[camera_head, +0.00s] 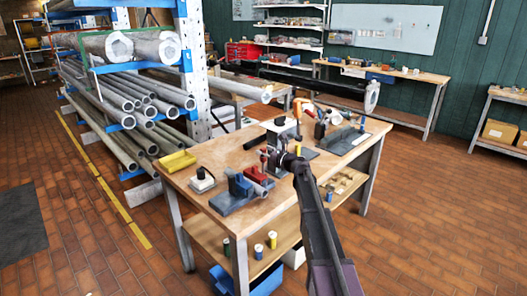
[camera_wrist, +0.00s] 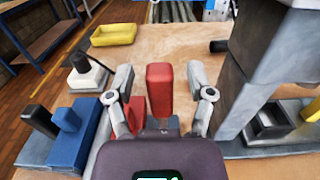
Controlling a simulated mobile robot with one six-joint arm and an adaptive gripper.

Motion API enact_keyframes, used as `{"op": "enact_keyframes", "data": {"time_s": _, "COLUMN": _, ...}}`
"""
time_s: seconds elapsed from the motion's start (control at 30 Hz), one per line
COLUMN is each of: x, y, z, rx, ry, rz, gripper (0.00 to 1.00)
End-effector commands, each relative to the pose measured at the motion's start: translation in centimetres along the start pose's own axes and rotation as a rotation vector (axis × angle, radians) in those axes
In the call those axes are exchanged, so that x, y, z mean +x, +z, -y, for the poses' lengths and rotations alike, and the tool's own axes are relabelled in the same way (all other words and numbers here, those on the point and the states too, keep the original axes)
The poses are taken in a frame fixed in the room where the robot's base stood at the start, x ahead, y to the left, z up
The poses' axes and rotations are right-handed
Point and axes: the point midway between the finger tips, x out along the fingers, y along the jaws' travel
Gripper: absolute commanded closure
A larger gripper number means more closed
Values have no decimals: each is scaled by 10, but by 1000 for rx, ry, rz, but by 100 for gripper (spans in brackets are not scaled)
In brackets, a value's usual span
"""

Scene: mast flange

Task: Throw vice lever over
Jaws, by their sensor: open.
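A blue vice (camera_head: 240,187) with a red part (camera_head: 255,175) stands at the near edge of the wooden workbench. In the wrist view the vice's blue body (camera_wrist: 70,135) is at the lower left. A red upright bar, apparently the vice lever (camera_wrist: 160,92), stands between the two fingers of my gripper (camera_wrist: 160,80). The fingers are open, one on each side, with a visible gap to the bar on both sides. The bar's lower end is hidden by my gripper's body. In the head view my gripper (camera_head: 272,154) is above the bench, close behind the vice.
A yellow tray (camera_head: 177,162) and a white block with a black knob (camera_head: 202,180) lie left of the vice. A tall grey machine column (camera_wrist: 245,75) stands close on the right in the wrist view. Bare bench top (camera_wrist: 145,55) lies beyond the bar.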

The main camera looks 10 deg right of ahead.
Motion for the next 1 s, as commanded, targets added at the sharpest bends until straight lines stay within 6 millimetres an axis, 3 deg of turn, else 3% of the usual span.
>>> {"op": "enact_keyframes", "data": {"time_s": 0.47, "x": 8, "y": 0, "z": 0, "rx": 0, "ry": 0, "rz": 0, "gripper": 31}}
{"op": "enact_keyframes", "data": {"time_s": 0.7, "x": 8, "y": 0, "z": 0, "rx": 0, "ry": -1, "rz": 0, "gripper": 100}}
{"op": "enact_keyframes", "data": {"time_s": 1.0, "x": 7, "y": 0, "z": 2, "rx": 0, "ry": -3, "rz": 4, "gripper": 100}}
